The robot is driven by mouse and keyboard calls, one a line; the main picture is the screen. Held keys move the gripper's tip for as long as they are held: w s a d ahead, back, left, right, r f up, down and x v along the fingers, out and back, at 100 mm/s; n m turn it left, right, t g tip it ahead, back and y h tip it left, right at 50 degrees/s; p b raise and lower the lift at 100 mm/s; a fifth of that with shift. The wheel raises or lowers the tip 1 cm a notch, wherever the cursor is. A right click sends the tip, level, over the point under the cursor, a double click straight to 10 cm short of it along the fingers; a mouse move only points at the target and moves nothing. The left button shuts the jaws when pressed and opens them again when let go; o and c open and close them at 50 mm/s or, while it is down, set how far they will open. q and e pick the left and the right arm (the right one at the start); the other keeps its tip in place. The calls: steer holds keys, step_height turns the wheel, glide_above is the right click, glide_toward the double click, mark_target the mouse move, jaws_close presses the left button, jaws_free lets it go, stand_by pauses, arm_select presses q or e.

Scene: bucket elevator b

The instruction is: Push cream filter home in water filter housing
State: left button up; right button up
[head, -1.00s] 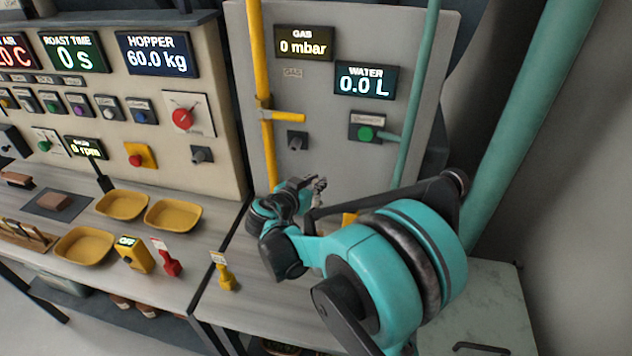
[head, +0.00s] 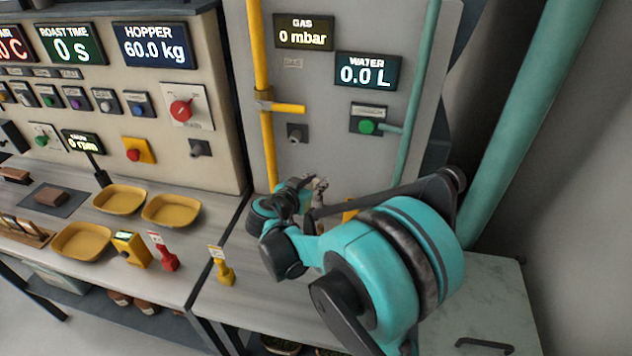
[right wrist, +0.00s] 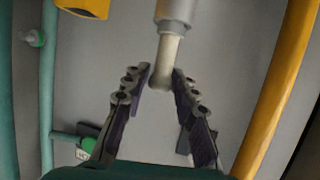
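The cream filter (right wrist: 167,60) shows in the right wrist view as a pale rod. One end is in the grey water filter housing (right wrist: 177,10); much of its length stands out towards my gripper. My right gripper (right wrist: 163,76) has its two dark fingers on either side of the filter's free end, very close to it. I cannot tell whether they touch it. In the head view my right gripper (head: 318,186) is small, in front of the grey panel, and my arm hides the filter and housing there. My left gripper is out of view.
A yellow pipe (head: 262,75) and a teal pipe (head: 415,95) run up the grey panel (head: 330,130). A yellow valve handle (head: 288,108) juts out.

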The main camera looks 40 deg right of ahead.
steer(key=shift+o, duration=0.5)
steer(key=v, duration=1.2)
